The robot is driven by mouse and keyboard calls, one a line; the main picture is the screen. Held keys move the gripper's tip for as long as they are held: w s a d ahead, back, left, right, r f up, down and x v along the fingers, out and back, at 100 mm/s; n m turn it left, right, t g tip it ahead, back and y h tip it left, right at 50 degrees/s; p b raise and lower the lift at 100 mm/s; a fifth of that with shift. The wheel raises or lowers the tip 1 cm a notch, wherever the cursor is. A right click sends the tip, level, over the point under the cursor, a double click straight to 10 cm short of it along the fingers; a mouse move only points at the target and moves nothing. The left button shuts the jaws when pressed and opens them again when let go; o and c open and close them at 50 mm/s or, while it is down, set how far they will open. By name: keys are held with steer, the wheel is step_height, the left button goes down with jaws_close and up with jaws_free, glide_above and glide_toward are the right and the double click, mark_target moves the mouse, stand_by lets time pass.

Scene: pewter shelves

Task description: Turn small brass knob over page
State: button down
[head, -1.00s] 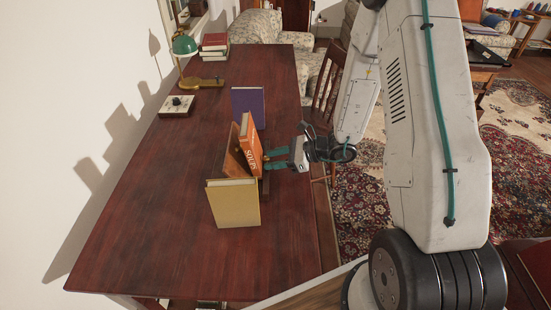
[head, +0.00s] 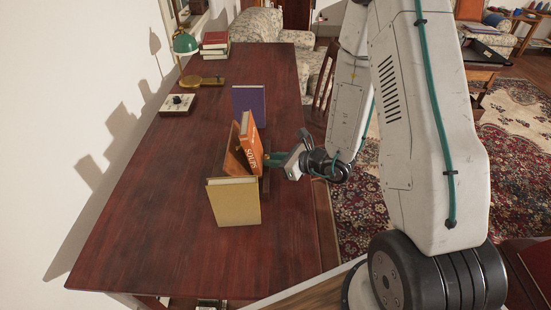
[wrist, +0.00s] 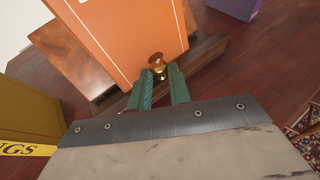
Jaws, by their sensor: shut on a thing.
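The small brass knob (wrist: 157,62) is at the ledge of a wooden book stand (wrist: 207,52), in front of the lower edge of an orange book (wrist: 125,30). My gripper (wrist: 160,74) is shut on the knob, with its teal fingers on either side of it. In the head view the orange book (head: 250,147) leans back on the stand (head: 234,158). My gripper (head: 272,160) reaches it from the right. The knob is hidden in the head view, and no loose page shows.
A yellow book (head: 235,203) stands upright near the stand, and a purple book (head: 249,105) stands behind it. A green lamp (head: 186,44), a white box with a black knob (head: 178,104) and stacked books (head: 215,42) are farther back. The front of the dark table (head: 150,240) is clear.

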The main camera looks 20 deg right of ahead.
stand_by(0.3)
steer(key=c, duration=1.3)
jaws_free()
steer(key=shift+h, duration=0.3)
